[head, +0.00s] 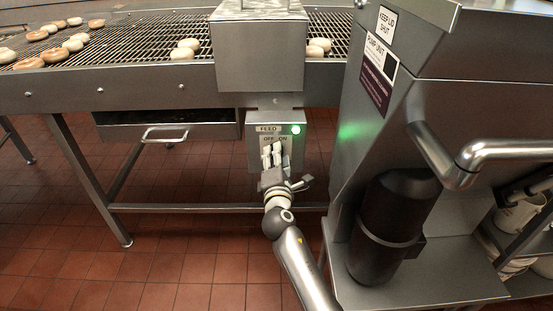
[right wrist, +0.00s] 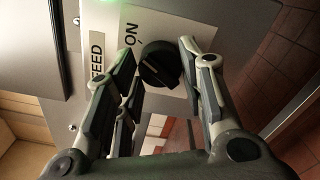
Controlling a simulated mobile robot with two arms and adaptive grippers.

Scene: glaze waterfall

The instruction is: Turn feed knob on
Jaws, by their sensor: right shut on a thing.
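In the head view my right gripper (head: 272,155) covers the knob in front of the feed control box (head: 254,152), just below the OFF and ON labels (head: 275,139). A green light (head: 295,129) glows at the box's upper right. My left gripper is not in view.
A wire conveyor (head: 130,47) carrying several doughnuts runs above. A steel hood (head: 259,58) stands over it. The pump unit (head: 470,110), with a bent pipe (head: 435,155) and black motor (head: 385,225), is close on the right. A drawer (head: 165,133) is at left.

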